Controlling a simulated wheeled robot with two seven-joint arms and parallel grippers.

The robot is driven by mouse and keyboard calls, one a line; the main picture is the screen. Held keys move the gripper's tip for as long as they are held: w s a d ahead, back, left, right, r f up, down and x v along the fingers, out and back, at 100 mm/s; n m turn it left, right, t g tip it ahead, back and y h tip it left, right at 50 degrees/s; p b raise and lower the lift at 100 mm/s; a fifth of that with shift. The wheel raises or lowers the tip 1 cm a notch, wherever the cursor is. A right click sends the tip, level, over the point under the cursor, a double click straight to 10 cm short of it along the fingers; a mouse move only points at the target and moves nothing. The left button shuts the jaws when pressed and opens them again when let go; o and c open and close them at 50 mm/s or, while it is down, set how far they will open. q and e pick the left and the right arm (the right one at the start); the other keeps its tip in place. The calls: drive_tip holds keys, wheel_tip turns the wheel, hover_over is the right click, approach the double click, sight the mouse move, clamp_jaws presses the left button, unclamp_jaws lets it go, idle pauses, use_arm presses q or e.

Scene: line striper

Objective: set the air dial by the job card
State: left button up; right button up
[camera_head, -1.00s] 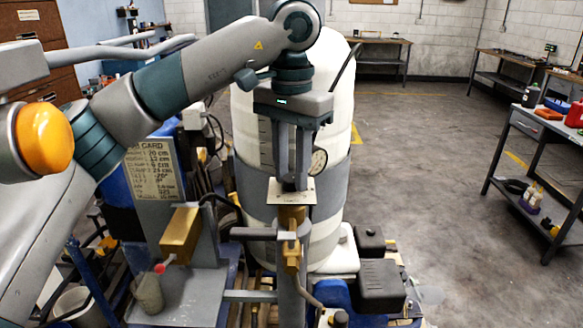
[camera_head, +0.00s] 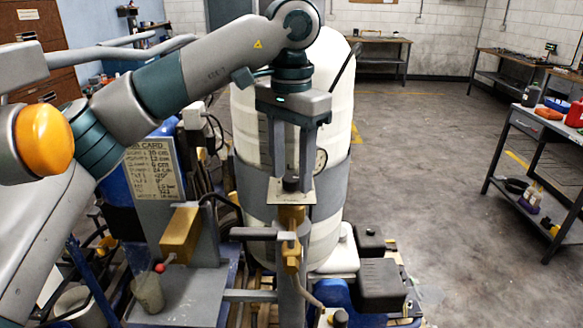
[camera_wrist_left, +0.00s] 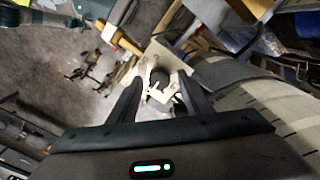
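The air dial is a dark round knob (camera_head: 291,184) on a pale plate (camera_head: 303,195), above a brass fitting on a grey post. In the left wrist view the knob (camera_wrist_left: 159,78) shows between the fingertips, with dark marks on the pale plate (camera_wrist_left: 157,55). My left gripper (camera_head: 291,178) points down over the knob. Its fingers are spread, one on each side, with gaps to the knob. The job card (camera_head: 152,169) stands upright at the left; its small print is only partly readable. My right gripper is not in view.
A large white tank (camera_head: 340,110) with a grey band stands right behind the dial. A brass box (camera_head: 181,232) and a grey cup (camera_head: 148,292) are to the left. Black boxes (camera_head: 381,285) sit at lower right. The floor to the right is clear up to a bench (camera_head: 540,130).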

sight(291, 177)
use_arm(q)
wheel_tip(291, 177, up, 17)
drive_tip(key=shift+r, duration=0.2)
idle(0.7)
idle(0.4)
